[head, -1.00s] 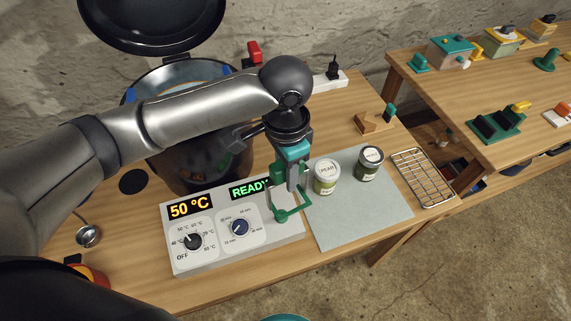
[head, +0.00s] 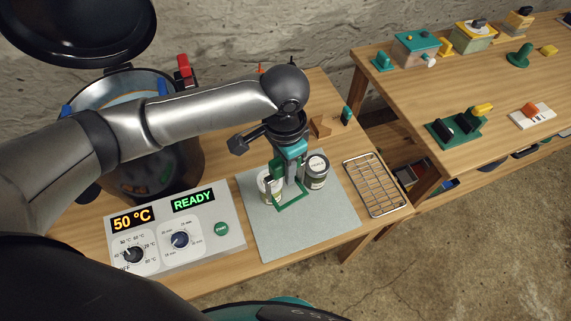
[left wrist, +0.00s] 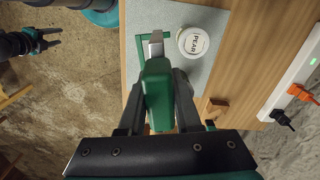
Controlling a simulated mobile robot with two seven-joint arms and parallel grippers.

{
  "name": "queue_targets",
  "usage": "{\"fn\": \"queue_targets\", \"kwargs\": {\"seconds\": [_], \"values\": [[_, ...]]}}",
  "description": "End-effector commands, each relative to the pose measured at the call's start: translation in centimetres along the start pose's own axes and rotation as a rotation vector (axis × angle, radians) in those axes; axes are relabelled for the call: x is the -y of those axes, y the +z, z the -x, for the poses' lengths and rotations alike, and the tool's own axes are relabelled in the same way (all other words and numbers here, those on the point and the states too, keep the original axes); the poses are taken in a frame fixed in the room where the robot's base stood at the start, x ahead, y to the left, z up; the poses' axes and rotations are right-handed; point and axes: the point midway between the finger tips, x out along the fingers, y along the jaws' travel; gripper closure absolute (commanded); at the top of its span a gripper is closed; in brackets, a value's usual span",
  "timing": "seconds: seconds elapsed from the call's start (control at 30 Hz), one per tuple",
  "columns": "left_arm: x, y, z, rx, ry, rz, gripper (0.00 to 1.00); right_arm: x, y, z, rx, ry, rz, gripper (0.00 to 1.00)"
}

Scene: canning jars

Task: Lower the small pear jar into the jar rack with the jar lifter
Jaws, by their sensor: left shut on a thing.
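My left gripper (head: 288,150) is shut on the green jar lifter (head: 291,199), which hangs down with its loop low over the grey mat. In the left wrist view the fingers grip its green handle (left wrist: 157,92). Another pale-lidded jar (head: 266,188) stands to the left, partly behind the lifter. Whether the lifter touches either jar I cannot tell. My right gripper (left wrist: 56,38) is open and empty.
A wire rack (head: 374,186) lies right of the mat (head: 310,235). The control panel (head: 178,238) reads 50 °C and READY. A large open pot (head: 165,150) stands behind it. The front of the mat is clear.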

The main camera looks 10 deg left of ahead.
Motion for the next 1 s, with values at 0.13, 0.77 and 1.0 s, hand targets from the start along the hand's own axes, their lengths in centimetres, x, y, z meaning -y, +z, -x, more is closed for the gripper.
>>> {"fn": "queue_targets", "kwargs": {"seconds": [0.13, 0.77, 1.0], "values": [[0.0, 0.0, 0.1, 0.000, 0.000, 0.000, 1.00, 1.0, -0.1, 0.1, -0.002, -0.012, -0.004, 0.50], [-0.1, 0.0, -4.2, 0.001, 0.002, 0.000, 1.00, 0.2, 0.0, 0.2, 0.001, -0.003, 0.000, 0.50], [0.0, 0.0, -6.7, 0.001, 0.001, 0.000, 1.00, 0.2, 0.1, -0.9, 0.001, -0.003, -0.001, 0.50]]}}
